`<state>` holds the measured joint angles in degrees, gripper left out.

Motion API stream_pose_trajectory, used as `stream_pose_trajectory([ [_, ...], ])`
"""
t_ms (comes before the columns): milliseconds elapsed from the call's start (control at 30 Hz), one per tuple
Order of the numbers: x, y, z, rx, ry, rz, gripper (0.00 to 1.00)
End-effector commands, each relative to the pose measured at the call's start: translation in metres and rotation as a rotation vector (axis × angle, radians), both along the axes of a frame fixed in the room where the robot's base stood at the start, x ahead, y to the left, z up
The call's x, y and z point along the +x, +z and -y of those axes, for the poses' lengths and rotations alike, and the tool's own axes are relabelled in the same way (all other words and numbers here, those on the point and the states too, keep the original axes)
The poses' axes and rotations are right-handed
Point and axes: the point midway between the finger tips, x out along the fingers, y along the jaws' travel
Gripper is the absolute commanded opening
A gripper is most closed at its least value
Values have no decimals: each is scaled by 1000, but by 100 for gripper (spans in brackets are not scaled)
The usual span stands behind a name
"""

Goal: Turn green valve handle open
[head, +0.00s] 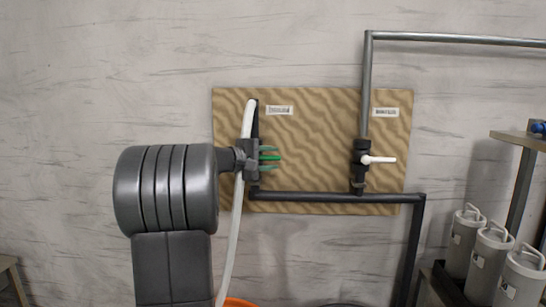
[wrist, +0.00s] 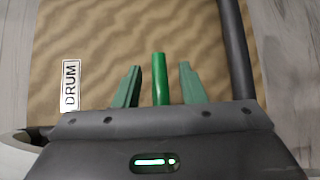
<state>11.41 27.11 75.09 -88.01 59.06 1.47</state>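The green valve handle (wrist: 160,80) points straight up between the two fingers in the wrist view. In the head view the green handle (head: 270,157) sticks out to the right from behind my gripper (head: 268,158). My gripper (wrist: 157,85) has two green fingers, one on each side of the handle. A gap shows between the handle and each finger, so it is open around the handle. The valve body is hidden behind my gripper in both views.
A wooden panel (head: 315,140) on the wall carries a second valve with a white handle (head: 380,159). A white hose (head: 236,230) hangs beside my gripper. A dark pipe (head: 335,197) runs along the panel bottom. Grey canisters (head: 490,250) stand at lower right.

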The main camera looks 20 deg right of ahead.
Motion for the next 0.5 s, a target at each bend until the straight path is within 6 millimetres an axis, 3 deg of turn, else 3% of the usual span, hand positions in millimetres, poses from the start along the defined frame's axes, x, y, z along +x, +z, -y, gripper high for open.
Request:
stream_pose_trajectory([
  [167, 4, -1, 13, 0, -1, 1, 37],
  [467, 5, -2, 14, 0, 0, 1, 37],
  [500, 5, -2, 14, 0, 0, 1, 29],
])
